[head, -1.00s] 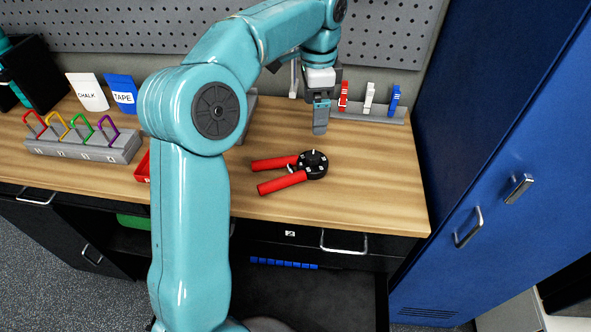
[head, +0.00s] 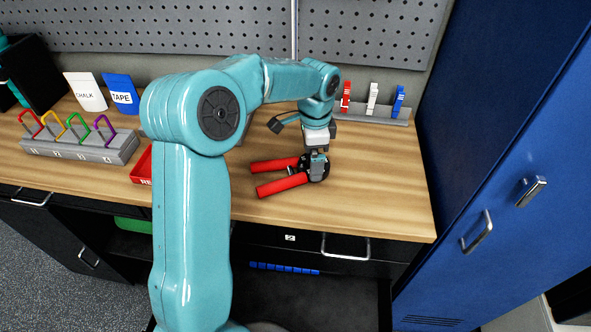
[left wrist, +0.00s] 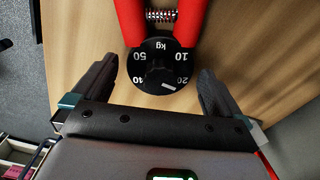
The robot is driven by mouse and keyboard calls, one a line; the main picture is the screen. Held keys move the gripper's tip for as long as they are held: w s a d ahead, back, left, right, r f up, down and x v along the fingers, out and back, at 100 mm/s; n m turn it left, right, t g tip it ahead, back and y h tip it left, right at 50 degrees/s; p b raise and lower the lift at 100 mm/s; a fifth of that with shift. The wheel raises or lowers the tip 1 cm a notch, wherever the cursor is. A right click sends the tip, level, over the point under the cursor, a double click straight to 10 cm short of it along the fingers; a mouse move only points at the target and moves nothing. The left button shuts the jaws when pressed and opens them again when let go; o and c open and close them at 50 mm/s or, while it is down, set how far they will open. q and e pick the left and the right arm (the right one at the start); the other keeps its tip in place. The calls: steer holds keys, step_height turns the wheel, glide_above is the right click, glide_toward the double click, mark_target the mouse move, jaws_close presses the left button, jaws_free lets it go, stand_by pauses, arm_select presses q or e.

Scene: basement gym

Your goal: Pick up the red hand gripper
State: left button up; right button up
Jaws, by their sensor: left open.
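The red hand gripper (head: 283,186) lies flat on the wooden bench top. It has two red handles pointing left and a round black dial at their right end. In the left wrist view, the dial (left wrist: 160,66) shows numbers and "kg", with a spring between the handles. My left gripper (head: 317,172) is pointing down over the dial. In the left wrist view, its two fingers (left wrist: 158,90) are open, one on each side of the dial, with gaps between. I cannot tell how far above the bench the fingertips are. My right gripper is not in view.
A grey rack with coloured carabiners (head: 80,147) and a red tray (head: 142,166) stand to the left. A grey holder with clips (head: 372,114) is at the back right. A blue locker (head: 490,180) borders the bench's right side. The right bench top is clear.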

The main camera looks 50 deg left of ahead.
arm_select(q)
steer(key=shift+a+f, duration=0.1)
steer(key=shift+f, duration=1.15)
steer(key=c, duration=1)
steer(key=shift+o, duration=0.2)
